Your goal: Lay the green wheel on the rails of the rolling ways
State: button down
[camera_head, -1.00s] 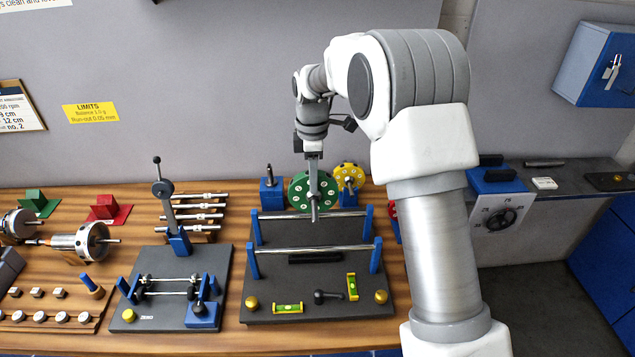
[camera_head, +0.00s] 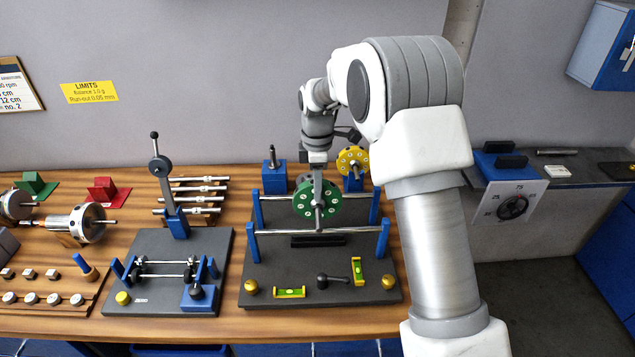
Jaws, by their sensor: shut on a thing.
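The green wheel (camera_head: 329,207) is upright on its steel shaft, above the rolling ways. My gripper (camera_head: 318,190) comes down from above and is shut on the wheel's shaft, partly covering the wheel's face. The rolling ways have a dark base plate (camera_head: 270,265), blue posts and two steel rails. The near rail (camera_head: 285,232) runs across in front of the wheel, and the far rail (camera_head: 279,197) lies behind it. The shaft's near end reaches down close to the near rail. I cannot tell whether the shaft touches either rail.
A yellow wheel (camera_head: 354,160) stands on a blue stand behind the ways. Two spirit levels, including one at the front (camera_head: 289,292), and a black lever (camera_head: 332,281) lie on the base. A smaller balancing fixture (camera_head: 165,290) stands to the left. My arm fills the right side.

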jog(key=shift+f, duration=0.6)
jog(key=shift+f+b, duration=0.75)
jog(key=shift+f, duration=0.1)
dwell(1.1)
jog(key=c, duration=0.6)
grip_release()
jog(key=shift+s+f, duration=0.1)
jog(key=shift+f, duration=0.05)
jog(key=shift+c, duration=0.2)
notch_tip(320, 180, up, 9)
jog(key=p, duration=0.6)
